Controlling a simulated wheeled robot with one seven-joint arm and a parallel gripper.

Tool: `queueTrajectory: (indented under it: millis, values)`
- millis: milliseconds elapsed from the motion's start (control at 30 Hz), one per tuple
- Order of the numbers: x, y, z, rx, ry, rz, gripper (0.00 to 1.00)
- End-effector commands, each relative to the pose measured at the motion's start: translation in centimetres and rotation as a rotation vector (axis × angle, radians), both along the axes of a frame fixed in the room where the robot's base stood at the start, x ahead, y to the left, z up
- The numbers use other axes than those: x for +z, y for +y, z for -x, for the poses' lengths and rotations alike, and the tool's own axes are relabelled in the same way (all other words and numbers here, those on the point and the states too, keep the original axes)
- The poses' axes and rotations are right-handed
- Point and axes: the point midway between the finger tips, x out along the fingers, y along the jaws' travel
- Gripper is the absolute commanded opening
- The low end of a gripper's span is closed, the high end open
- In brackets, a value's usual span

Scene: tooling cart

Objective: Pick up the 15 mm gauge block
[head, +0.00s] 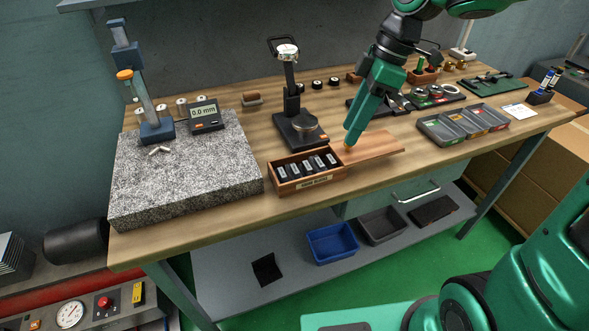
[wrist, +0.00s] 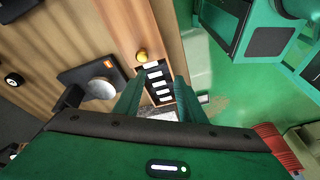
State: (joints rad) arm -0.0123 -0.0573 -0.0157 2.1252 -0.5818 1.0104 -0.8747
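The wooden gauge block box (head: 312,185) stands open near the front edge of the bench. Several dark gauge blocks (head: 308,166) with pale labels stand in a row inside it; the labels are too small to read, so I cannot tell which is the 15 mm one. In the wrist view the labelled blocks (wrist: 159,84) show just beyond my fingers. My gripper (head: 350,138) points down above the bench, right of and behind the box. In the wrist view my gripper's fingers (wrist: 157,92) are apart with nothing held between them.
A wooden lid (head: 376,147) lies right of the box, with a brass knob (wrist: 141,56) beside my fingers in the wrist view. A dial gauge stand (head: 298,128) is behind the box. A granite plate (head: 190,180) is left; grey trays (head: 462,125) are right.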

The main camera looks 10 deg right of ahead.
Motion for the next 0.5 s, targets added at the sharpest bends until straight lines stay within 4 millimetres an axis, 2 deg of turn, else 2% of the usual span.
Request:
queueTrajectory:
  millis: [33,100,200,333,500]
  values:
    - [0.1,2.2,-0.6,0.125,-0.017,-0.027,0.37]
    - [0.3,4.5,-1.0,0.268,-0.041,-0.062,0.37]
    - [0.6,6.5,-1.2,0.398,-0.064,-0.095,0.37]
    - [0.0,7.8,-1.1,0.462,-0.074,-0.113,0.37]
    - [-2.4,8.8,-0.7,0.464,-0.074,-0.113,0.37]
